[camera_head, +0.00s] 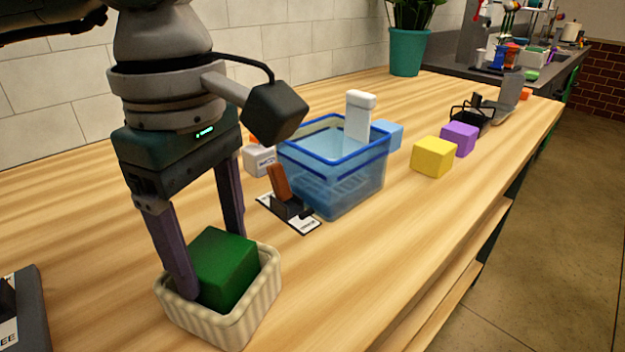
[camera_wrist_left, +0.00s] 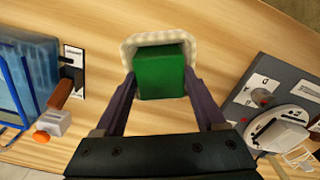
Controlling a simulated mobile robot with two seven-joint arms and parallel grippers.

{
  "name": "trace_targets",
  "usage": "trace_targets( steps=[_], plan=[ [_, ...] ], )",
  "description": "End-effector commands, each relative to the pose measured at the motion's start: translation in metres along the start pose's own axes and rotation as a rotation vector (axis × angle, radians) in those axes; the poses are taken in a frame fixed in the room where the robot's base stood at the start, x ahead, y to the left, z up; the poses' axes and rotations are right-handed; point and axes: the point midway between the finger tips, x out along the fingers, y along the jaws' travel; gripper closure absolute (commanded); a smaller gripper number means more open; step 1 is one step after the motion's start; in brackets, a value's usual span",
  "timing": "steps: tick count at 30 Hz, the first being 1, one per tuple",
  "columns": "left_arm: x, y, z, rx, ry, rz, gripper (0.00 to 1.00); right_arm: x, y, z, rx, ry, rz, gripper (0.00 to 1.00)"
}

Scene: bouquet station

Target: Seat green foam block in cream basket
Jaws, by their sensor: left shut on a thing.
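The green foam block (camera_head: 228,266) is between the fingers of my left gripper (camera_head: 208,262), which is shut on it. The block is down inside the cream basket (camera_head: 226,327), with its top standing above the rim. Its underside is hidden, so I cannot tell if it touches the basket floor. In the left wrist view the green block (camera_wrist_left: 161,72) sits between both fingertips (camera_wrist_left: 161,82), and the cream basket's rim (camera_wrist_left: 150,38) shows along its far side. My right gripper is not in view.
A blue clear bin (camera_head: 340,170) stands behind the basket, with a small tool on a card (camera_head: 290,212) before it. Yellow (camera_head: 433,157), purple (camera_head: 459,138) and light blue (camera_head: 388,134) blocks lie farther back. A dark device (camera_head: 25,310) is at the left edge. The table right of the basket is clear.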

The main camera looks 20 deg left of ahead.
Motion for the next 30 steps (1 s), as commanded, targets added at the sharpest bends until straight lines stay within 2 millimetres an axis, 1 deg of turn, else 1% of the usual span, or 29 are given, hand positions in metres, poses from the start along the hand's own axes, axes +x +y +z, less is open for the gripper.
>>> trace_targets(
  steps=[14, 24, 30],
  plan=[
    [-0.0006, 0.0001, 0.0, 0.0, 0.0, 0.001, 0.93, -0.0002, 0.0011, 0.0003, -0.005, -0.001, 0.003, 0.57],
    [0.0021, 0.0002, -0.0002, 0.0, 0.0, 0.0, 0.93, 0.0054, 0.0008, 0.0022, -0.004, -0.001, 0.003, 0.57],
    [0.0014, 0.0002, -0.0002, 0.0, 0.0, 0.0, 0.93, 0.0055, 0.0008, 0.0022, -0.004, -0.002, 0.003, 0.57]
  ],
)
